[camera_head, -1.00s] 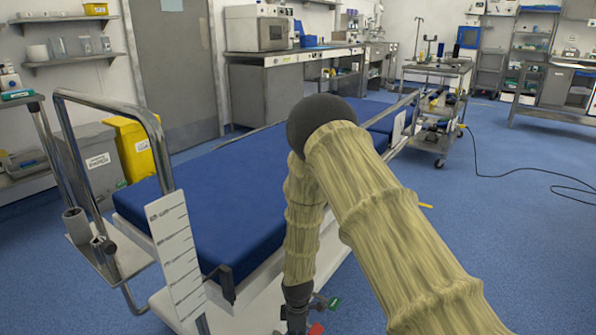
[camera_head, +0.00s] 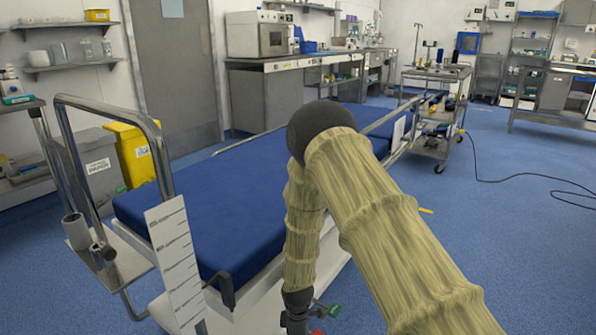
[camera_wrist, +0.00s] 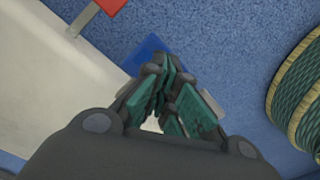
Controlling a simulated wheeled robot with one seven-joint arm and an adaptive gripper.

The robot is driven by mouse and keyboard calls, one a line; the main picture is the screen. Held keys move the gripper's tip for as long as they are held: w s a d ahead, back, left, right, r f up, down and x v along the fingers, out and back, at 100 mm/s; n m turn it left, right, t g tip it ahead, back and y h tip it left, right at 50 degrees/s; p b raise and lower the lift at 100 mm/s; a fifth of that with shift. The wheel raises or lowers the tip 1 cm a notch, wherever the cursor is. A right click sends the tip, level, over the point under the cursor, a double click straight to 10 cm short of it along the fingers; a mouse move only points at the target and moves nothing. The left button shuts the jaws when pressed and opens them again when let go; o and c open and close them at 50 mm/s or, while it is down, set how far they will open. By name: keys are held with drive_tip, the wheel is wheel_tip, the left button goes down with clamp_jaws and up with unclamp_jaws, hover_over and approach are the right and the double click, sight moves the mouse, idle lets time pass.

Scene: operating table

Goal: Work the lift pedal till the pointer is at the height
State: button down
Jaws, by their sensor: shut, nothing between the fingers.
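In the wrist view my gripper (camera_wrist: 165,95) is shut and empty. Its teal-padded fingers are over a blue pedal (camera_wrist: 146,54) and hide part of it; I cannot tell whether they touch it. A red pedal (camera_wrist: 112,4) on a metal arm is at the top edge, beside the table's pale base (camera_wrist: 50,75). In the head view the operating table (camera_head: 215,215) has a blue mattress. A white scale plate (camera_head: 174,262) with dark marks stands at its near left end. A black bracket (camera_head: 223,288) sits beside the scale; I cannot clearly make out the pointer. A green piece (camera_head: 333,309) shows low by my wrist.
A metal rail frame (camera_head: 110,115) rises at the table's left end. A yellow bin (camera_head: 135,152) stands behind it. A loaded trolley (camera_head: 436,90) stands at the back right, with a dark cable (camera_head: 520,178) on the floor. The blue floor at right is otherwise clear.

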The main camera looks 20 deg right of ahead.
drive_tip(key=shift+f, duration=0.15)
drive_tip(key=shift+f+b, duration=0.8)
drive_tip(key=shift+f, duration=2.3)
drive_tip(key=shift+r+p, duration=2.05)
drive_tip(key=shift+r, duration=0.2)
drive_tip(key=shift+f, duration=0.15)
drive_tip(key=shift+f+b, duration=0.8)
drive_tip(key=shift+f, duration=1.25)
wheel_tip(320, 180, up, 4)
drive_tip(key=p, duration=0.4)
drive_tip(key=shift+r, duration=0.25)
drive_tip(key=shift+f, duration=0.1)
